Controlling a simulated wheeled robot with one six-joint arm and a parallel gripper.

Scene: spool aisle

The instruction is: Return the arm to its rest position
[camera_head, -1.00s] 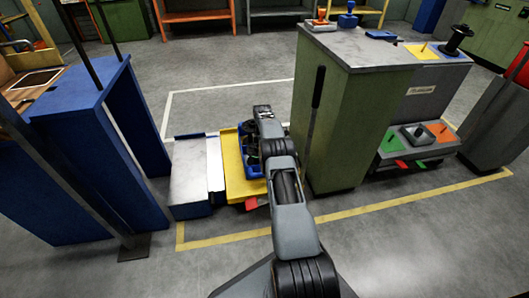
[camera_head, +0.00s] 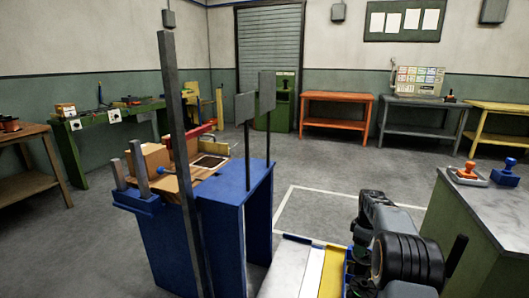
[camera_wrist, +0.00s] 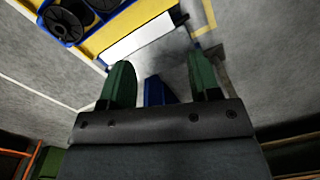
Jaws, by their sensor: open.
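My arm (camera_head: 405,258) shows at the lower right of the head view, bent, with its dark joint close to the camera. The gripper itself does not show clearly there. In the wrist view my gripper (camera_wrist: 160,76) has two green fingers spread apart, with no object clearly held. A blue shape (camera_wrist: 157,91) shows in the gap between them, seemingly beyond the fingers. Black spools (camera_wrist: 63,23) lie in a blue tray (camera_wrist: 86,31) at the upper left of the wrist view, apart from the fingers.
A blue stand (camera_head: 222,230) is left of my arm, with a grey post in front. A green cabinet (camera_head: 470,235) stands close on the right. A yellow strip (camera_head: 331,272) lies between them. Open floor (camera_head: 330,185) extends toward the orange bench (camera_head: 336,98).

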